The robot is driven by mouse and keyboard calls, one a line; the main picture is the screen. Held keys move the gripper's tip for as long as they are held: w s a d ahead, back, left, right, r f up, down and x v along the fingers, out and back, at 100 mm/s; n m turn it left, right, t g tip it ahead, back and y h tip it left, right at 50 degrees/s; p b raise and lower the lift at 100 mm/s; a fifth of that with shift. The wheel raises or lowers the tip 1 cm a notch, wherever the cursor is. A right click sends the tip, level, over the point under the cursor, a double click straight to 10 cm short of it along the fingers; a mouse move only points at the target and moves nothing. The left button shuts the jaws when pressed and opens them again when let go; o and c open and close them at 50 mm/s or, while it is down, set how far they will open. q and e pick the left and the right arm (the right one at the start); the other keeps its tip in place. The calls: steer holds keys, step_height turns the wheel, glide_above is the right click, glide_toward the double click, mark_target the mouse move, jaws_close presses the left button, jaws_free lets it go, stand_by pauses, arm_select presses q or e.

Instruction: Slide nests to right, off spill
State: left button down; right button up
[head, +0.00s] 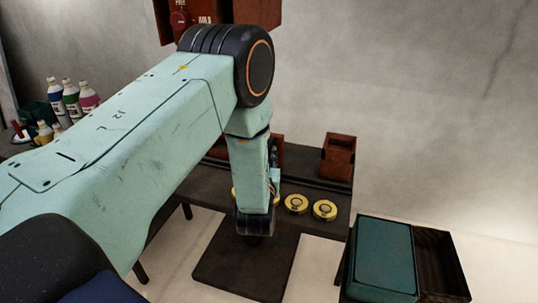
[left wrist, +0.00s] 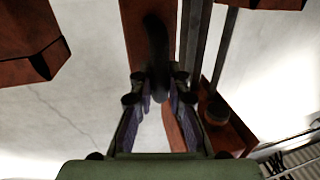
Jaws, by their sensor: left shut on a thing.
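Two round brass-coloured pieces with dark-ringed centres, one left (head: 296,203) and one right (head: 325,209), sit side by side on the dark bench (head: 338,193) in the head view. A sliver of another brass piece (head: 234,193) shows at the left edge of my forearm. I cannot tell which things are the nests, and no spill is clearly visible. My left gripper (left wrist: 158,86) is shut on a dark, rounded, long thing (left wrist: 157,42) in the left wrist view. In the head view my left arm mostly hides the gripper and what it holds. My right gripper is out of view.
A red-brown open box (head: 339,156) stands at the bench's right end. A teal-topped dark crate (head: 384,257) stands front right. Several bottles (head: 71,98) stand at the far left. A red-brown cabinet (head: 215,12) hangs on the wall. Bench right of the brass pieces looks clear.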

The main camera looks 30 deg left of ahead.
arm_select(q)
steer(key=shift+d+f, duration=0.15)
steer(key=shift+d, duration=0.1)
steer(key=c, duration=1.6)
jaws_free()
steer(key=shift+c, duration=0.2)
steer(key=o, duration=0.3)
steer(key=shift+w, duration=0.15)
steer(key=shift+o, duration=0.2)
steer(key=v, duration=1.2)
steer(key=shift+a, duration=0.1)
